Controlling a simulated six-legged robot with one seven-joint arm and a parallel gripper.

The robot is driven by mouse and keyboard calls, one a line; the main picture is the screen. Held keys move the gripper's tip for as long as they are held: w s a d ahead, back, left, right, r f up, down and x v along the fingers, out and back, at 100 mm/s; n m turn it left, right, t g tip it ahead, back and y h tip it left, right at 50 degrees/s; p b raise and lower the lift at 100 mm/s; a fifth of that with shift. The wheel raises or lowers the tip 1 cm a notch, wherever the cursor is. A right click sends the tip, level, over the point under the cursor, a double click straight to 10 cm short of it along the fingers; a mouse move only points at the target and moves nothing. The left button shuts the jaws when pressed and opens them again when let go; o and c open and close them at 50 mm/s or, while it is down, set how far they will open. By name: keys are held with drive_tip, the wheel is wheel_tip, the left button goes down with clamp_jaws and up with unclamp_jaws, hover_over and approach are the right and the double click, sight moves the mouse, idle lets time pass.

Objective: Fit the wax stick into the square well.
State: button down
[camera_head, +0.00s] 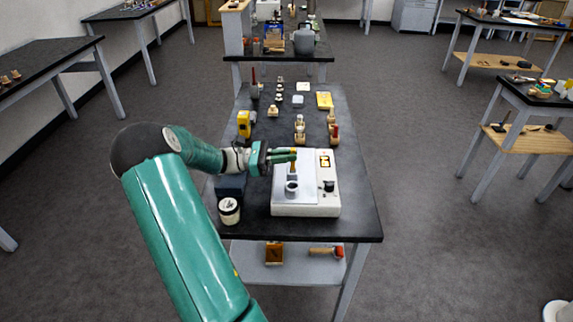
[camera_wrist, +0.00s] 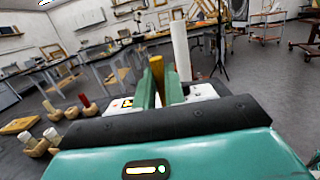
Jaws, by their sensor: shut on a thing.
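My gripper (camera_head: 292,155) reaches in from the left over a white boxy device on the table. Its green fingers are shut on a yellow-brown stick, the wax stick (camera_head: 292,167), which hangs below the fingers in the head view. The stick also shows between the fingers (camera_wrist: 161,90) in the wrist view (camera_wrist: 157,68). A small grey cup-like holder (camera_head: 292,189) with a dark opening stands on the device's plate, just below the stick in the picture. It may be the well; its shape is too small to tell. I cannot tell whether the stick touches it.
The white device (camera_head: 305,210) has a dark knob (camera_head: 328,186) and an orange display (camera_head: 325,160). A white-sided jar (camera_head: 229,211) stands to its left. A yellow object (camera_head: 244,124) and several small wooden pieces stand behind. The table (camera_head: 358,195) is bare right of the device.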

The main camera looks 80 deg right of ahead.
drive_tip(key=shift+d+f, duration=0.25)
drive_tip(key=shift+f, duration=1.5)
drive_tip(key=shift+f, duration=0.1)
drive_tip(key=c, duration=1.5)
unclamp_jaws()
drive_tip(key=shift+w, duration=0.1)
drive_tip(key=v, duration=1.1)
drive_tip(key=shift+w, duration=0.15)
drive_tip(key=shift+w+a+f, duration=0.1)
drive_tip(key=shift+w, duration=0.2)
drive_tip(key=shift+a, duration=0.1)
